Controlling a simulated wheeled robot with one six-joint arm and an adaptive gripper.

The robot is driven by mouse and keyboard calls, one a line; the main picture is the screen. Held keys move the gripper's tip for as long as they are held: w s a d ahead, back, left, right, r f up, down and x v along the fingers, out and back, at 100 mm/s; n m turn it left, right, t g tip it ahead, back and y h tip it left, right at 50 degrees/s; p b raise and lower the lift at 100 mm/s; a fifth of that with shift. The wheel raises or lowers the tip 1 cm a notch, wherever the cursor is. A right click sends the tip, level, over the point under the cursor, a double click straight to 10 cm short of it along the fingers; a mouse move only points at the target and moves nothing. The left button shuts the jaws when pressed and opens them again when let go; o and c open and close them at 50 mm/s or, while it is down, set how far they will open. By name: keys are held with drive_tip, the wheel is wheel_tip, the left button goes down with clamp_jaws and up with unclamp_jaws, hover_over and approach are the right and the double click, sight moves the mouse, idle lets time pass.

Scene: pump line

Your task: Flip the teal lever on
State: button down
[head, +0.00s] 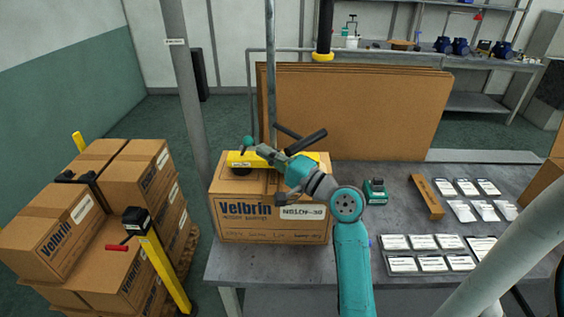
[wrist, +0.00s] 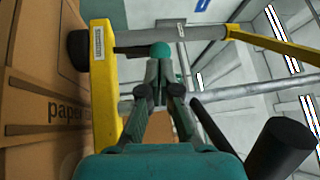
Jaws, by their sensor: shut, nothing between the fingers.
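The teal lever's ball knob (head: 249,142) shows above the left end of a yellow bar (head: 236,157) over a cardboard box. In the wrist view the knob (wrist: 161,50) sits at the end of a dark rod that runs left to the yellow bar (wrist: 104,85). My gripper (head: 259,148) is shut and empty, its tips right at the knob. In the wrist view the gripper's tips (wrist: 160,66) meet just below the knob; I cannot tell whether they touch it.
Black handles (head: 306,142) stick out just right of my gripper. A grey vertical pole (head: 270,70) rises behind the bar. The Velbrin box (head: 268,222) stands on the grey table (head: 350,262). Packets (head: 423,242) and a teal-black device (head: 375,191) lie to the right.

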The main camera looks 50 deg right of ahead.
drive_tip(key=shift+x, duration=0.85)
